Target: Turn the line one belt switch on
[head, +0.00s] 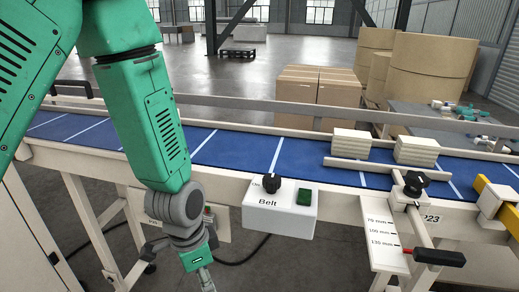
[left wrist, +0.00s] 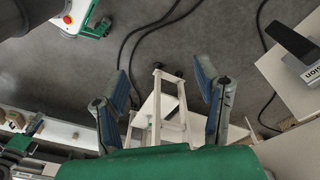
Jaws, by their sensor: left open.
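The belt switch is a black rotary knob (head: 273,182) on a white box (head: 280,212) marked "Belt", fixed to the conveyor's near side. The word "On" is partly visible at the knob's left; its exact setting is too small to tell. A dark green button (head: 304,196) sits right of the knob. My left gripper (head: 206,280) hangs below and left of the box, partly cut off by the bottom edge. In the left wrist view my left gripper (left wrist: 163,68) has its two fingers spread, with nothing between them. My right gripper is not in view.
The blue conveyor belt (head: 232,152) runs across, carrying stacks of pale sheets (head: 351,142). A guide clamp with a black handle (head: 438,257) and scale plate (head: 388,240) juts out at right. Another control box (head: 215,222) is partly behind my left arm. Cables (left wrist: 150,30) lie on the floor.

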